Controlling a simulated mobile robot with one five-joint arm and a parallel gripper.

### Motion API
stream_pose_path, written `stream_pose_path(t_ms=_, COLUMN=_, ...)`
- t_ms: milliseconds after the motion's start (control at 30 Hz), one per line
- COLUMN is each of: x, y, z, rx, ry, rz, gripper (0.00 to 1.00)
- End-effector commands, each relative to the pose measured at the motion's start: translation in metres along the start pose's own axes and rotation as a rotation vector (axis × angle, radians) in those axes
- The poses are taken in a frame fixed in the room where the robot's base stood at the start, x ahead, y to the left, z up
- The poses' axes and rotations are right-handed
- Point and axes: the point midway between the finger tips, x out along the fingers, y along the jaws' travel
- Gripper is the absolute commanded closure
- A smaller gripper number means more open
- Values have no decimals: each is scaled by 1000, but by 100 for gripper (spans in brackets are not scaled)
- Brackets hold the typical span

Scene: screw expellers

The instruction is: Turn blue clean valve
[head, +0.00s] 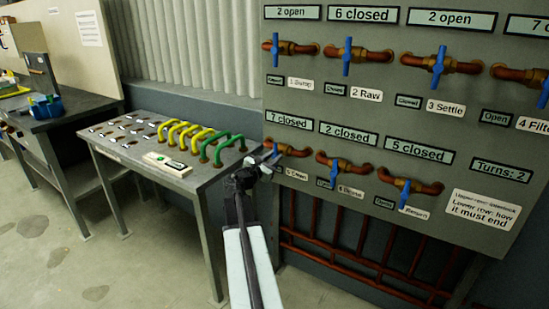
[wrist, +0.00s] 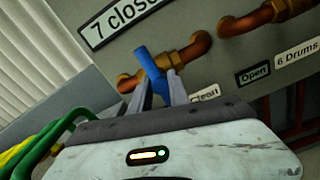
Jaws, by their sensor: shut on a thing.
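The blue handle of the clean valve (wrist: 152,66) shows in the wrist view between my two grey fingers, set on a brass and copper pipe. It lies tilted, its upper end leaning left. The label "Clean" (wrist: 205,94) is just right of it, partly hidden by a finger. In the head view the valve's copper pipe (head: 294,151) is at the left end of the panel's lower row, under a "7 closed" plate (head: 288,120). My gripper (head: 269,162) is shut on the handle and covers most of it there.
The grey panel (head: 455,125) bears several other blue-handled valves, including drums (head: 341,164) and return (head: 405,193). A "Turns: 2" plate (head: 500,171) is at right. A grey table (head: 150,135) with green and yellow handles stands left of my arm. Red pipes run below the panel.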

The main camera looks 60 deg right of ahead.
Motion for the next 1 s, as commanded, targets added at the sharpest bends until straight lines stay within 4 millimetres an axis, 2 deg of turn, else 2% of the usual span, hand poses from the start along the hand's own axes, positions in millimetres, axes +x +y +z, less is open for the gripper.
stream_pose_path(t_ms=133, x=0, y=0, z=0, rx=3, ry=1, rz=0, gripper=100)
stream_pose_path(t_ms=167, x=0, y=0, z=0, rx=3, ry=1, rz=0, gripper=70)
stream_pose_path(t_ms=200, x=0, y=0, z=0, rx=2, ry=1, rz=0, gripper=65)
stream_pose_path(t_ms=567, x=-4, y=0, z=0, rx=0, ry=0, rz=0, gripper=65)
stream_pose_path(t_ms=667, x=-14, y=0, z=0, rx=0, ry=1, rz=1, gripper=65)
stream_pose_path(t_ms=900, x=-61, y=-1, z=0, rx=0, ry=1, rz=2, gripper=65)
stream_pose_path(t_ms=1000, x=-75, y=0, z=0, rx=1, ry=1, rz=2, gripper=65)
